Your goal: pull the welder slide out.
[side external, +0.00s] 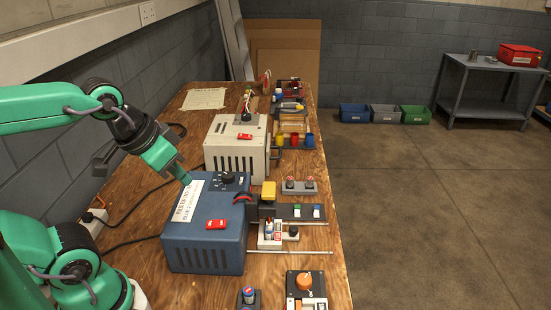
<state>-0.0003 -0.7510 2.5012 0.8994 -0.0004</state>
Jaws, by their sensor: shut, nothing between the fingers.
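A blue box-shaped machine (205,247), which looks like the welder, stands on the wooden bench with a dark knob and a white label on top. In front of its right side, a small white carriage (270,236) holding battery-like cells sits between two thin metal rods (300,253); it looks like the slide. A yellow block (269,190) stands just behind it on a dark mount. My gripper (186,180) is shut and empty, pointing down near the blue machine's back left top edge, left of and apart from the carriage. I cannot tell whether it touches the machine.
A beige machine (233,148) stands behind the blue one. A grey block with red-topped buttons (299,186) is behind the carriage. An orange-knobbed box (304,284) and a small cell holder (249,298) are in front. Cables lie on the left; the bench edge is close on the right.

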